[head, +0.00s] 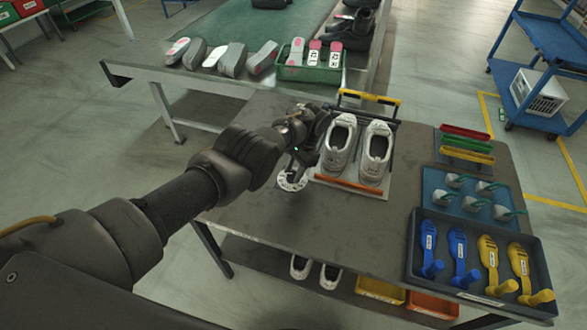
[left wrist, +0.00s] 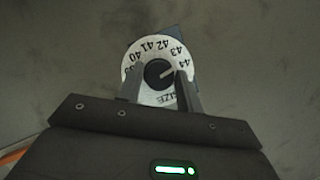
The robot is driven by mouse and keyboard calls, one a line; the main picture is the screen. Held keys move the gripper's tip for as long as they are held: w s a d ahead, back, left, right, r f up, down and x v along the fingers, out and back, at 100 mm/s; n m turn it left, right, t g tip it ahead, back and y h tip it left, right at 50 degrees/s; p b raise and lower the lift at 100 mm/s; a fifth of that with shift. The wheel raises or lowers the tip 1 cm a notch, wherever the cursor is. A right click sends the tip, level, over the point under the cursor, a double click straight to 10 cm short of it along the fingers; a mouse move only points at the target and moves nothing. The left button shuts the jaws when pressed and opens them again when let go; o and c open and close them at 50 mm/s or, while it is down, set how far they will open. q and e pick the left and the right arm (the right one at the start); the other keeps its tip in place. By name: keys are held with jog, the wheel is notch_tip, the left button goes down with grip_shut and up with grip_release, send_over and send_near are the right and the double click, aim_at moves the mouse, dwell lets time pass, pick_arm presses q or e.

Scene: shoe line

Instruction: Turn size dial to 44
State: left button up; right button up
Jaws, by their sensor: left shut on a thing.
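The size dial (head: 292,183) is a white disc on the table, left of the white shoes. It fills the upper middle of the left wrist view (left wrist: 148,53), with black numbers such as 41, 42, 43 and 44 and the word SIZE. My left gripper (head: 296,165) is over the dial from above. In the left wrist view its fingers (left wrist: 158,80) stand on both sides of the knob, shut on it. My right gripper does not show.
Two white shoes (head: 340,142) stand on a board behind and right of the dial. Farther right are coloured bars (head: 466,142), a blue tray (head: 430,200) and a dark tray (head: 415,275) with blue and yellow tools. The table front (head: 300,225) is clear.

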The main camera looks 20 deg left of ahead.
pick_arm(q)
jog(key=shift+m+t+p, duration=0.3)
jog(key=shift+m+p, duration=0.15)
jog(key=shift+m, duration=0.55)
jog(key=shift+y, duration=0.3)
jog(key=o, duration=1)
jog(key=shift+d, duration=0.1)
jog(key=shift+w+d+r, duration=0.1)
jog(key=shift+r, duration=0.25)
jog(key=v, duration=1)
